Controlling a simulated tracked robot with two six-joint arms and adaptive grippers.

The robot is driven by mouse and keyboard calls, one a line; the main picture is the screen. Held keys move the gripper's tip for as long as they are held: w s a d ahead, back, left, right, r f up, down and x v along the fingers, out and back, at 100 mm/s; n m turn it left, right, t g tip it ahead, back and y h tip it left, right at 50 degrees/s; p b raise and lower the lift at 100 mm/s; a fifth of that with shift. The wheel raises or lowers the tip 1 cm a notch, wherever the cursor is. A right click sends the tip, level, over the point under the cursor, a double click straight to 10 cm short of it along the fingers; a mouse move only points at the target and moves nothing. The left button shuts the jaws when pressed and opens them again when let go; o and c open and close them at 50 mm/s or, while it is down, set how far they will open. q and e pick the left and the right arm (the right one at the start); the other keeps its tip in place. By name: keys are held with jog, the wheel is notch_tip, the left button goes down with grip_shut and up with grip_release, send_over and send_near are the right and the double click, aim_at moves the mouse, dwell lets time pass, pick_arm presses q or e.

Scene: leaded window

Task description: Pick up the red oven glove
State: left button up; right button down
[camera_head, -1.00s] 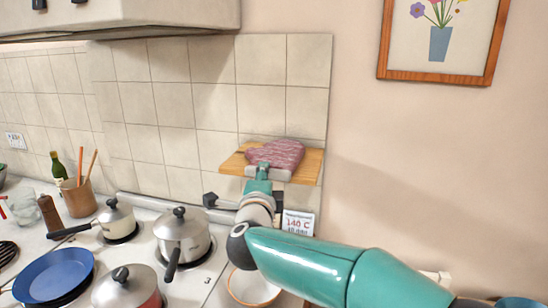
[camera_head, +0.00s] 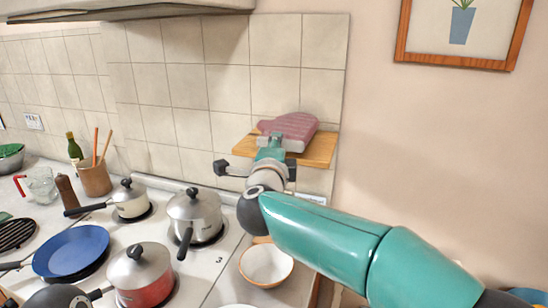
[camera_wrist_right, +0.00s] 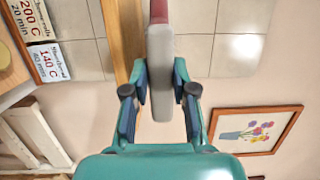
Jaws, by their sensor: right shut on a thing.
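The red oven glove (camera_head: 289,126), a dull pinkish red with a pale grey cuff, is at a small wooden wall shelf (camera_head: 318,150). My right gripper (camera_head: 271,148) is shut on the cuff from the front. In the right wrist view the glove (camera_wrist_right: 160,75) is edge-on between the two fingers (camera_wrist_right: 160,85), its red part pointing away from the wrist. The shelf's edge (camera_wrist_right: 124,40) is beside it there. The glove appears slightly above the shelf board.
Below the shelf are a white bowl (camera_head: 266,264), steel pots (camera_head: 195,207) on the stove and a blue pan (camera_head: 71,252). Tiles back the shelf. A framed flower picture (camera_head: 460,30) hangs to the right; the wall between is bare.

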jog(key=s+a+r+b, duration=0.2)
jog(key=s+a, duration=0.1)
jog(key=s, duration=0.6)
jog(key=s+a+r+b, duration=0.2)
jog(key=s+a, duration=0.1)
jog(key=s, duration=0.6)
jog(key=shift+s+b, duration=0.4)
jog(key=c, duration=1.5)
grip_release()
grip_shut()
